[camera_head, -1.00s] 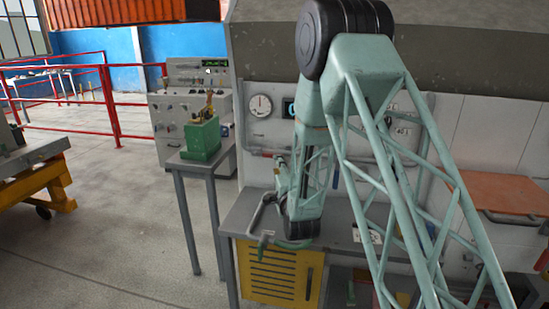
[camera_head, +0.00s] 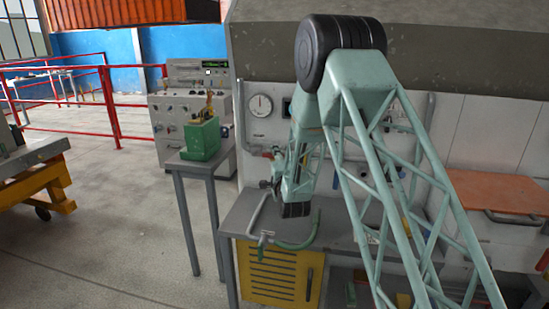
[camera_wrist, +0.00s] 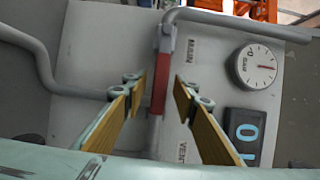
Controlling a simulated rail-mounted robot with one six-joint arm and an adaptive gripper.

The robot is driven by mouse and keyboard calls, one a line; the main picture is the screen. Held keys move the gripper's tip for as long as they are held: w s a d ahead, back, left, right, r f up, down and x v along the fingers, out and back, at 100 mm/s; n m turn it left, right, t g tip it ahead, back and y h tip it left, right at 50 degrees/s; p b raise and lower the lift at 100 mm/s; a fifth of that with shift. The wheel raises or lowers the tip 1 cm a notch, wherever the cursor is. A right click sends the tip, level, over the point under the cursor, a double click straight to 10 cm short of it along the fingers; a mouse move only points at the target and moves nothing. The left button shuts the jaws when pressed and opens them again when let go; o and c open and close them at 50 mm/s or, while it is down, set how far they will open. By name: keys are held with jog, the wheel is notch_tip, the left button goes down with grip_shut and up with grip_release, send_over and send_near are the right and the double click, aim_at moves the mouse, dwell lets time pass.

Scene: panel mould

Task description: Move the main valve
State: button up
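The main valve has a red lever (camera_wrist: 163,68) on a grey pipe in the wrist view, beside a printed label that reads MAIN. My gripper (camera_wrist: 159,82) is open, with one yellow-padded finger on each side of the red lever. The lever lies between the fingertips, with a visible gap on both sides; I cannot tell how far it is in depth. In the head view my arm hides most of the gripper and the valve area.
A round gauge (camera_wrist: 257,66) and a blue digital display (camera_wrist: 243,132) sit right of the valve. A grey pipe (camera_wrist: 45,62) curves at left. In the head view a green hose (camera_head: 300,242) lies on the bench, and a green device (camera_head: 202,138) stands on a side table.

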grip_shut()
